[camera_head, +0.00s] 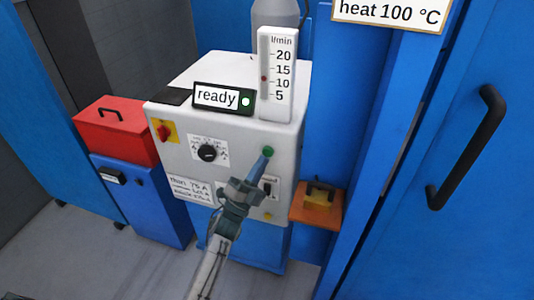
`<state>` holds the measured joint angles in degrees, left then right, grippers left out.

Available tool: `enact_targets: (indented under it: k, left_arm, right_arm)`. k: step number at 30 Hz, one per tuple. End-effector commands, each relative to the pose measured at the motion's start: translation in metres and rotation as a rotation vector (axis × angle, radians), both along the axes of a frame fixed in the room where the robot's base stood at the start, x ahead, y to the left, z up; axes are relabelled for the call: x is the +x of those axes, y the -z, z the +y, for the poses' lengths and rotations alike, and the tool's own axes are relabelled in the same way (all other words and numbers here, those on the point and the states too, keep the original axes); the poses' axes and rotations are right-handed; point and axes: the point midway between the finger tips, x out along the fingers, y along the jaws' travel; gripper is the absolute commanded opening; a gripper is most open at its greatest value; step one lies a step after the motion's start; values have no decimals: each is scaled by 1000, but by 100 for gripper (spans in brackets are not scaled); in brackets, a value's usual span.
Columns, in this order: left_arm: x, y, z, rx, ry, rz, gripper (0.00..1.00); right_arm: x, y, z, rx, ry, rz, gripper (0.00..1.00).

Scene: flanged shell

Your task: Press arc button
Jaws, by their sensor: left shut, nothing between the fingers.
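The white welding machine (222,140) stands ahead of me with controls on its front face. A green round button (268,151) sits at the upper right of that face. My left gripper (267,155) is shut and empty, its tip at the lower edge of the button in this view. I cannot tell whether it touches. The gripper and wrist cover part of the panel below the button. A "ready" sign (217,95) with a lit green lamp (246,101) is on top of the machine. My right gripper is not in view.
A black dial (207,153), a red switch on yellow (164,132) and a toggle (267,188) are on the panel. A flow gauge (277,75) stands above. A red toolbox (116,129) is left, an orange shelf (316,207) right, a blue door (460,190) far right.

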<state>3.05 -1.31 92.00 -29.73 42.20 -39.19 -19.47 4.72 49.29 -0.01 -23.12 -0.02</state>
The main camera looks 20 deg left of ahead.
Motion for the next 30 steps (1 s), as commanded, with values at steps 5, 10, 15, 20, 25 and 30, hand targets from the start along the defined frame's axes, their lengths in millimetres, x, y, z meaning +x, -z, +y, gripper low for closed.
enact_targets:
  k: [5,10,15,20,25,30]
  left_arm:
    - [2,0,0,0,0,0,0]
    - [8,0,0,0,-1,-1,0]
    - [9,0,0,0,0,0,0]
    - [9,0,0,0,0,0,0]
    - [10,0,0,0,0,0,0]
    - [12,0,0,0,0,0,0]
  right_arm:
    - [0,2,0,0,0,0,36]
    - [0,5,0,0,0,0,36]
    - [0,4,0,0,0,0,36]
    - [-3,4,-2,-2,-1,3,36]
    - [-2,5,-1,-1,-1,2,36]
    - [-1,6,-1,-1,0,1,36]
